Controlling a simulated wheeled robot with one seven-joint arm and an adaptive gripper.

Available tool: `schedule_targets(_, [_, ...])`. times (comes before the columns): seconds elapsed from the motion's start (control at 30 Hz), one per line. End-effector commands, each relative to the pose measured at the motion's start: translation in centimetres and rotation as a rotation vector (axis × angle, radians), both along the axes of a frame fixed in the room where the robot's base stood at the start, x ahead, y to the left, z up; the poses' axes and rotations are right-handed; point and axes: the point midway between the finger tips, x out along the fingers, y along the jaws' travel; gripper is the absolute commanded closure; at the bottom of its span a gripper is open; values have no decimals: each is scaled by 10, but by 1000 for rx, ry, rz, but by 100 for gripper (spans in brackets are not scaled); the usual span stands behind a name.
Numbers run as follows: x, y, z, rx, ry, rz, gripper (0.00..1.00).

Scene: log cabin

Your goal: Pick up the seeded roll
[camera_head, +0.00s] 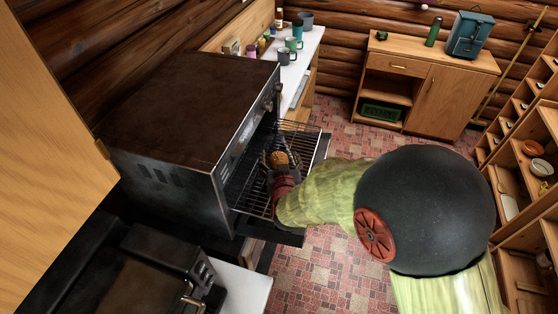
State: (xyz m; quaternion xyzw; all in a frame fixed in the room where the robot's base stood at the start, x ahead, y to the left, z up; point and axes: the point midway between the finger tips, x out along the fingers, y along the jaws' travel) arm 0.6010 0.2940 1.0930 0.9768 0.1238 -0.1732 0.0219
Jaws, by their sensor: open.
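The seeded roll (280,158) is a small golden-brown piece on the wire rack (254,196) in the open oven. My gripper (276,166) is at the oven opening, right by the near side of the roll. It is dark, small in view and open. My arm comes in from the right, and its wrist hides part of the rack. I cannot tell whether the fingers touch the roll or stand around it.
The dark oven (185,115) has its door (322,150) lowered. Its side walls and rack bound the space around my gripper. A white counter (292,75) with several mugs stands behind. A wooden cabinet (425,85) is at the back, shelves (525,165) at right. Tiled floor lies between.

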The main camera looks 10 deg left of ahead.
Motion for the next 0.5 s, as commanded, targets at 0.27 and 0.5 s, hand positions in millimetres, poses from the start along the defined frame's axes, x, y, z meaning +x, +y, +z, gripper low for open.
schedule_targets(0.27, [14, 5, -4, 1, -1, 2, 31])
schedule_targets(0.5, [14, 4, -4, 1, -1, 2, 38])
